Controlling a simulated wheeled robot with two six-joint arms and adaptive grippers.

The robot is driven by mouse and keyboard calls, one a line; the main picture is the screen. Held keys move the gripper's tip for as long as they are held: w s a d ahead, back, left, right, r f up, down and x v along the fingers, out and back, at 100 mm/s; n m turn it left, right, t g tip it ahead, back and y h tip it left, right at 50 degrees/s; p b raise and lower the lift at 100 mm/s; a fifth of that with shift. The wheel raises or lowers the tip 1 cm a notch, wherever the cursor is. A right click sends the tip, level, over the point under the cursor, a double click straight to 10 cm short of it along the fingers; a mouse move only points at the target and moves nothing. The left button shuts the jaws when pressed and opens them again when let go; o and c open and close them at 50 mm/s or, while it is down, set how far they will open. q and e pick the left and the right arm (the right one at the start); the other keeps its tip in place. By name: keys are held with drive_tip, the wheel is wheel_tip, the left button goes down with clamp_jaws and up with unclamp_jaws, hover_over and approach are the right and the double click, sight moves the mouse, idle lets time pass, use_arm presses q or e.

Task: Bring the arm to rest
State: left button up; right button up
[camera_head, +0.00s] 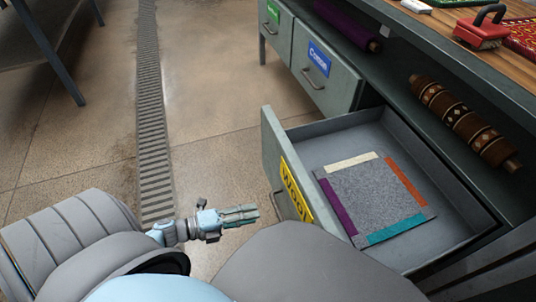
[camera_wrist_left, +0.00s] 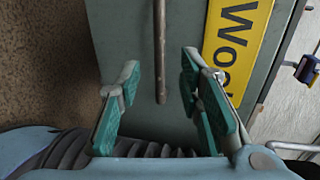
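My left gripper (camera_head: 240,215) is open and empty, just left of the pulled-out drawer's front. In the left wrist view its green-padded fingers (camera_wrist_left: 162,95) stand apart, with the drawer's bar handle (camera_wrist_left: 160,50) showing in the gap beyond them. I cannot tell if they touch the handle. The drawer (camera_head: 270,150) has a yellow "Wool" label (camera_head: 296,188). A grey square rug sample (camera_head: 368,196) with white, orange, teal and purple edge strips lies flat inside it. My right gripper is in neither view.
A shut drawer with a blue "Cotton" label (camera_head: 318,59) and a green-labelled drawer (camera_head: 273,12) stand beyond. A brown patterned rolled rug (camera_head: 465,120) and a purple roll (camera_head: 345,25) lie on the shelf. A red scrubber (camera_head: 482,33) stands on the worktop. The floor left of the drawers is clear.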

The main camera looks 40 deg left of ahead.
use_arm(q)
drive_tip(key=shift+v, duration=1.25)
